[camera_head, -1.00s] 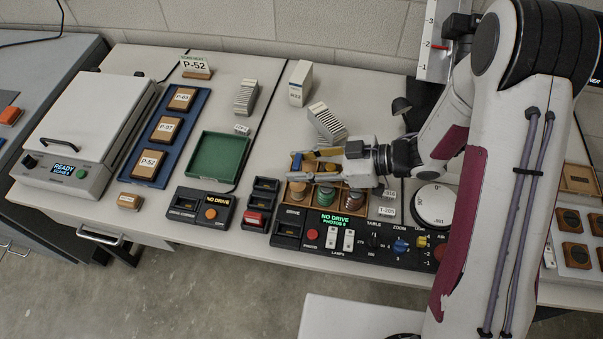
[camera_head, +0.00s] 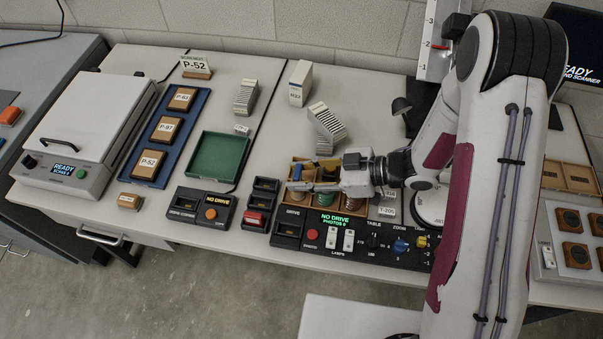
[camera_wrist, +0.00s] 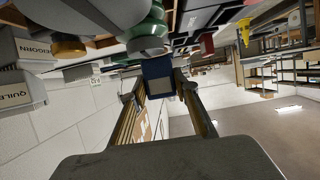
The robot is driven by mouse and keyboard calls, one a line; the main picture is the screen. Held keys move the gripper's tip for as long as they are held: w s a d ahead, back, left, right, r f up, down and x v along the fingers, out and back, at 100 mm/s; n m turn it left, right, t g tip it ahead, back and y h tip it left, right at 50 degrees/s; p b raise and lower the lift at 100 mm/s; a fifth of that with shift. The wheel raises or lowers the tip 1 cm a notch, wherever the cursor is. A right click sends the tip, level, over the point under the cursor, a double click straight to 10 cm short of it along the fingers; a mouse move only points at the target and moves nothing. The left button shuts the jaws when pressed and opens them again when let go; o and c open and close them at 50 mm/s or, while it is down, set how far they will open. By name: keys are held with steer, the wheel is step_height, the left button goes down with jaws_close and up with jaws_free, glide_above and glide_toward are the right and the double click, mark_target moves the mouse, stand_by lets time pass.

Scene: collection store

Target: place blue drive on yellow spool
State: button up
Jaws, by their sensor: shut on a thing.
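My gripper (camera_head: 299,180) is shut on the blue drive (camera_wrist: 158,78), which sits between the fingertips in the wrist view. In the head view the drive (camera_head: 296,171) shows as a small dark blue block at the gripper's tip. The gripper is over the left part of a wooden tray of spools (camera_head: 290,203). The yellow spool (camera_head: 299,198) is in the left compartment, just below the fingertips and partly hidden. I cannot tell whether the drive touches it. A green spool (camera_head: 327,199) and a reddish-brown spool stand to its right.
A control panel (camera_head: 350,240) reading NO DRIVE lies in front of the tray. A dark rack with a red drive (camera_head: 254,218) stands to the left. Behind the gripper is a leaning stack of white slides (camera_head: 325,124). A green tray (camera_head: 218,158) stands farther left.

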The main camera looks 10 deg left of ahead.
steer(key=shift+f, duration=0.15)
steer(key=o, duration=1.1)
steer(key=shift+d+r, duration=0.15)
steer(key=shift+r, duration=0.1)
steer(key=shift+v, duration=5.85)
steer(key=shift+f, duration=0.1)
